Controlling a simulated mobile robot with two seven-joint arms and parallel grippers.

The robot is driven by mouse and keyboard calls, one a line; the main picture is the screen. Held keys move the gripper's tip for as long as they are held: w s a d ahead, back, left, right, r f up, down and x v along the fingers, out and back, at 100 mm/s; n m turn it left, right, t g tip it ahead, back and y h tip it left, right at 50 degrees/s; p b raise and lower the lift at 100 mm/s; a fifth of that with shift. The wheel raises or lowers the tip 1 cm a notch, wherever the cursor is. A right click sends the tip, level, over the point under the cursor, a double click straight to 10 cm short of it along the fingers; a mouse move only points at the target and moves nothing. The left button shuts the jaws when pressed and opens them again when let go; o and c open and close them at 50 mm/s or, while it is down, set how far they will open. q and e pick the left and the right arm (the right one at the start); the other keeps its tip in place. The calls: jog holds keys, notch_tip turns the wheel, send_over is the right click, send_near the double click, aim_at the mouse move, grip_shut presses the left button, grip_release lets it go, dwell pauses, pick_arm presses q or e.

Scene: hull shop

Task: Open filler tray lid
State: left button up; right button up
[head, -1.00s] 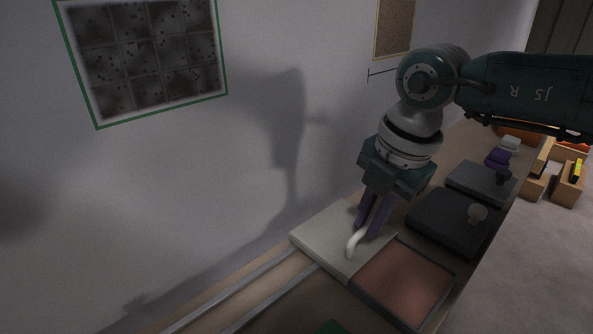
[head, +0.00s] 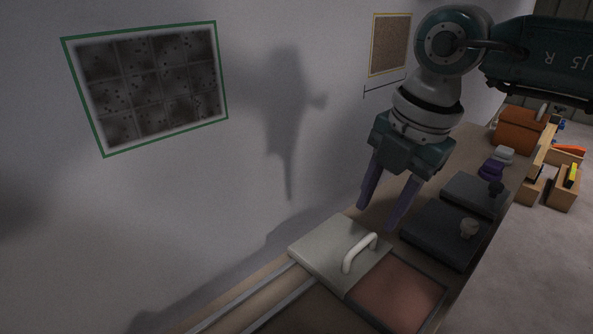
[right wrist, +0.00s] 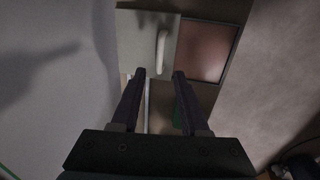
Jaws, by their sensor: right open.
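The pale grey filler tray lid (head: 325,246) has a white bar handle (head: 359,254) and lies flat beside the tray's reddish-brown filler surface (head: 402,296). The filler surface is uncovered and framed by a dark rim. My right gripper (head: 377,218) is open and empty, with its purple fingers above the lid and clear of the handle. In the right wrist view, the handle (right wrist: 161,50) shows beyond the parted fingertips (right wrist: 160,74), with the lid (right wrist: 139,42) to its left and the filler surface (right wrist: 207,50) to the right. My left gripper is not in view.
Two pale rails (head: 247,298) run along the bench from the lid toward the lower left. Dark lidded boxes with knobs (head: 445,236) stand beyond the tray. The wall with a green-framed panel (head: 150,88) borders the bench on the left.

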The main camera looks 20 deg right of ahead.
jog(key=r, duration=0.3)
jog(key=shift+s+d, duration=0.1)
jog(key=shift+s, duration=0.2)
